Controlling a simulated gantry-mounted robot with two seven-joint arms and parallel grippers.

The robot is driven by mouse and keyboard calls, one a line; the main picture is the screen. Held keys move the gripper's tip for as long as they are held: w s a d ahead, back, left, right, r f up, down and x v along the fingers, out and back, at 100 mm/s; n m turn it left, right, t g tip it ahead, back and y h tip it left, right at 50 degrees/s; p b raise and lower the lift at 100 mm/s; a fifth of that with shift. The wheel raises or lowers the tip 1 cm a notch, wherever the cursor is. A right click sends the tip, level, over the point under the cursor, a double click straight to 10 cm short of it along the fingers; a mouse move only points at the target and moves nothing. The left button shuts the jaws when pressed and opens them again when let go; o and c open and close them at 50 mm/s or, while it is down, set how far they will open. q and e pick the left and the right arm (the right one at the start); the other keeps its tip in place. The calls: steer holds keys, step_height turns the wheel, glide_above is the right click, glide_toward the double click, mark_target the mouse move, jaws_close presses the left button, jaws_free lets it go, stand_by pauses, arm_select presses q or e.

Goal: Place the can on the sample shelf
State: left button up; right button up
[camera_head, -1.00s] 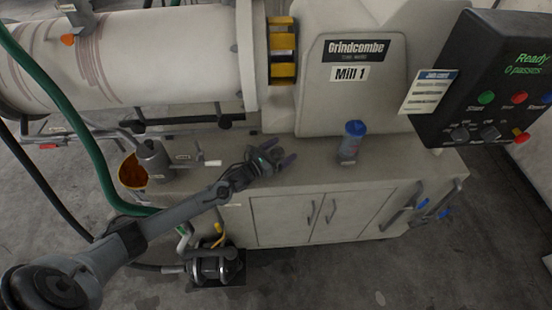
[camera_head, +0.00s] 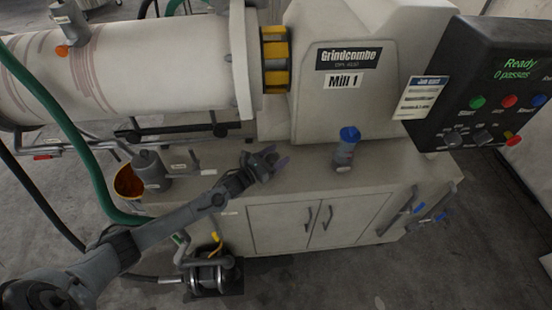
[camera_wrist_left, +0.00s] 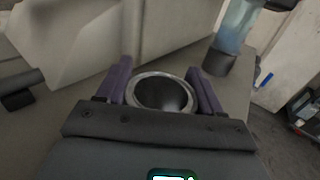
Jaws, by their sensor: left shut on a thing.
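My left gripper (camera_head: 274,159) is over the cabinet top, left of a blue-capped bottle, with its purple fingers toward the right. In the left wrist view the gripper (camera_wrist_left: 158,82) is shut on the can (camera_wrist_left: 161,93), a round grey vessel with a pale metal rim and a dark inside. I see the can from above, between the two fingers; its lower body is hidden by the gripper. In the head view I cannot clearly make out the can in the jaws. I cannot pick out the sample shelf in these views. My right gripper is not in view.
The blue-capped bottle (camera_head: 345,150) stands on the cabinet top (camera_head: 305,177); it also shows in the left wrist view (camera_wrist_left: 236,32). The Mill 1 housing (camera_head: 345,110) rises behind. A control box (camera_head: 490,105) overhangs at right. A grey pot (camera_head: 150,170) and orange-lined bucket (camera_head: 128,183) are at left.

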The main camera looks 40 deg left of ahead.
arm_select(q)
step_height(320, 180, up, 3)
steer(key=shift+p, duration=0.3)
steer(key=s+d+r+p, duration=0.25)
steer(key=d+r, duration=0.35)
steer(key=d, duration=0.5)
steer(key=s+d+f+n+y+b, duration=0.1)
steer(key=s+d+f+y, duration=0.1)
steer(key=s+d, duration=0.45)
steer(key=s+r+p, duration=0.2)
steer(key=r+p, duration=0.7)
steer(key=p, duration=0.1)
steer(key=s+r+y+p, duration=0.1)
steer(key=s+r+p, duration=0.2)
steer(key=r+p, duration=0.6)
steer(key=s+r+n+p, duration=0.1)
steer(key=s+r+p, duration=0.2)
steer(key=r+p, duration=0.7)
steer(key=shift+s+a+p, duration=0.25)
steer(key=shift+a+p, duration=0.1)
steer(key=shift+p, duration=0.8)
